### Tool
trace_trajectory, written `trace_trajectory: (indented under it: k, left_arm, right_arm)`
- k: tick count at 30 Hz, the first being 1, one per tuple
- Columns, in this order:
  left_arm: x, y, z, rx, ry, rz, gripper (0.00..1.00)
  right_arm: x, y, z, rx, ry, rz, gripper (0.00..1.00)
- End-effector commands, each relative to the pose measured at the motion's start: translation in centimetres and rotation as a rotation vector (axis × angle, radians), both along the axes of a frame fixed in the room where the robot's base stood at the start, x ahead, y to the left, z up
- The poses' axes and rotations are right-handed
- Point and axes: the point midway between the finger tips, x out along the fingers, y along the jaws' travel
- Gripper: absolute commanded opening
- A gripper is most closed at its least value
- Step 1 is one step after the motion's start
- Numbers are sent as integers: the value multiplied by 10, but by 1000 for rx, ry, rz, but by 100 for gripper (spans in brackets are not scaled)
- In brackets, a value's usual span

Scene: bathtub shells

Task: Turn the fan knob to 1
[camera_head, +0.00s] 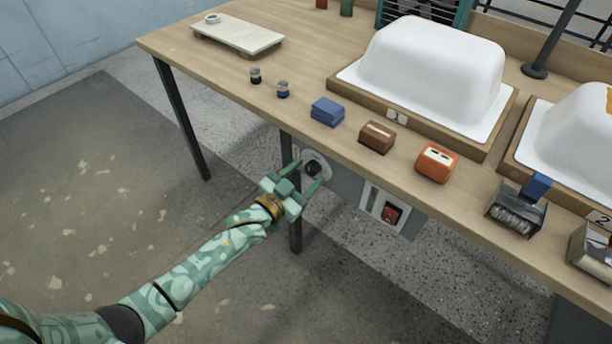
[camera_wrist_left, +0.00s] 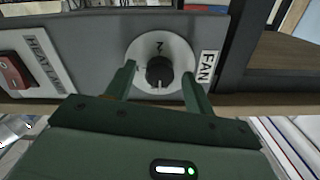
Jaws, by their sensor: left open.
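The fan knob (camera_head: 313,168) is a small black round knob on a pale round dial, on the grey panel under the table's front edge. In the left wrist view the knob (camera_wrist_left: 159,72) sits beside a FAN label (camera_wrist_left: 207,66), and a mark like a 2 shows on the dial above it. My left gripper (camera_head: 301,179) is open in front of the dial. In the wrist view its two fingers (camera_wrist_left: 160,82) stand on either side of the knob, with visible gaps. The knob's exact setting is hard to read. My right gripper is not in view.
A red switch (camera_head: 391,213) labelled HEAT LAMP in the wrist view is on the same panel. A dark table leg (camera_head: 291,200) stands close by my gripper. Blocks, white tub shells (camera_head: 432,65) and metal tools are on the wooden table (camera_head: 300,128) above.

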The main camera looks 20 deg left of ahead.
Motion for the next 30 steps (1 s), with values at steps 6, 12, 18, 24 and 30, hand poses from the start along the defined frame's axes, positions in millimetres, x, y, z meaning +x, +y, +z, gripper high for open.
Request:
trace_trajectory:
  k: [6,12,18,24,30]
  left_arm:
    - [2,-1,1,0,0,0,54]
    - [2,-1,1,0,-1,0,17]
    - [2,-1,1,2,-2,0,9]
    - [2,-1,1,35,-14,0,9]
    - [2,0,2,136,-50,1,9]
  right_arm:
    - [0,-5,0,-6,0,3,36]
    - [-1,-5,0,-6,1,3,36]
    - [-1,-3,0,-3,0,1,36]
    - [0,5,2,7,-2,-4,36]
    - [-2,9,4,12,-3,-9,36]
